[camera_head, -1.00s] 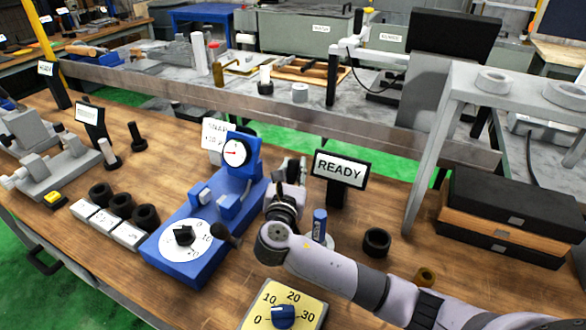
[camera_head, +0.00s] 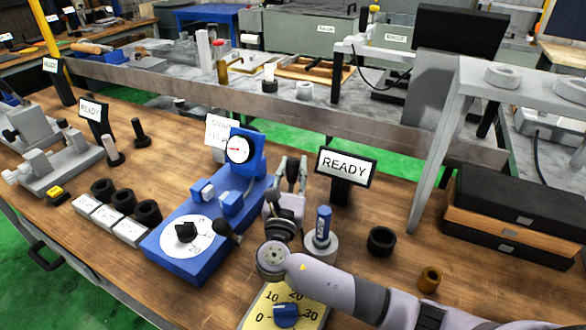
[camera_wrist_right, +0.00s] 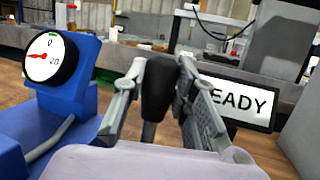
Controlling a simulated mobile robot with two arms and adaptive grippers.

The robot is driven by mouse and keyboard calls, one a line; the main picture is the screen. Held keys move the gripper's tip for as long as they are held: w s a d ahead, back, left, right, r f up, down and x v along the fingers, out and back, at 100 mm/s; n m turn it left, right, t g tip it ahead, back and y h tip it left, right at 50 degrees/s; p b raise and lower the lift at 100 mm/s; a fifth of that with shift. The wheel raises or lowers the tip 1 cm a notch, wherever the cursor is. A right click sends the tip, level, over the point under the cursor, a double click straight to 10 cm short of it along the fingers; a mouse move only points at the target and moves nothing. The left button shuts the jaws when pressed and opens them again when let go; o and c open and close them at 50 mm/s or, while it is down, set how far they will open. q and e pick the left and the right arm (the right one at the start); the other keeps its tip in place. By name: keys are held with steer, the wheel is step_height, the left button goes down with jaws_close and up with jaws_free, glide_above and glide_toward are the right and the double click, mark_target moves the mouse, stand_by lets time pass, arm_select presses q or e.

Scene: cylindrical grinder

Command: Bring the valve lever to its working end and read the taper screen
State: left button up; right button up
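My right gripper (camera_head: 293,172) stands in the middle of the bench, between the blue gauge fixture (camera_head: 190,243) and the READY screen (camera_head: 346,167). In the right wrist view its fingers (camera_wrist_right: 162,75) close in on both sides of a black lever handle (camera_wrist_right: 160,88) on a grey stem, with no clear gap. The fingers largely hide this handle in the head view. The READY screen also shows at the right of the wrist view (camera_wrist_right: 245,103). The round gauge (camera_head: 239,149) has a red needle; in the wrist view (camera_wrist_right: 45,58) it points left. My left gripper is out of view.
A blue-topped cylinder (camera_head: 322,222) on a grey base and a black ring (camera_head: 381,241) stand right of my gripper. A yellow dial plate (camera_head: 258,318) lies in front.

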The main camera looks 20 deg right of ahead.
steer(key=o, duration=0.3)
steer(key=shift+o, duration=0.2)
step_height(320, 180, up, 10)
stand_by(0.5)
